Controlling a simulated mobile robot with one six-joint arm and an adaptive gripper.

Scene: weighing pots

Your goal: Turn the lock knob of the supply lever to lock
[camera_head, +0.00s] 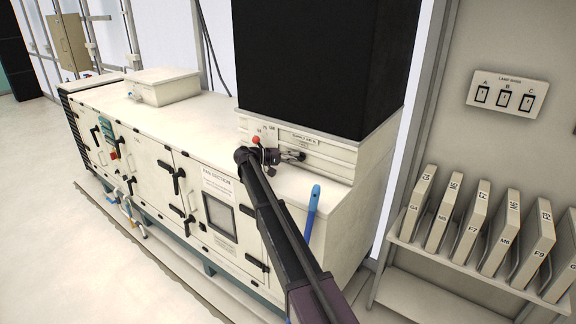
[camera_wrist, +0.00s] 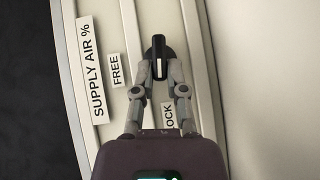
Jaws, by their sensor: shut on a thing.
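The lock knob (camera_wrist: 158,50) is black and round with a raised bar across it, in the upper middle of the wrist view. My gripper (camera_wrist: 159,74) is shut on the knob's bar, one finger on each side. The bar runs almost upright in that view. The FREE label (camera_wrist: 116,70) is left of the knob. In the head view my gripper (camera_head: 284,157) reaches the supply panel from the left. The supply lever has a red ball (camera_head: 256,139) just above my wrist.
A SUPPLY AIR % label (camera_wrist: 91,66) is on the panel. The large black duct (camera_head: 320,60) rises above it. A blue-handled tool (camera_head: 313,205) is at the cabinet's side. A shelf (camera_head: 440,255) with several labelled filters is at right, under a lamp switch plate (camera_head: 507,93).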

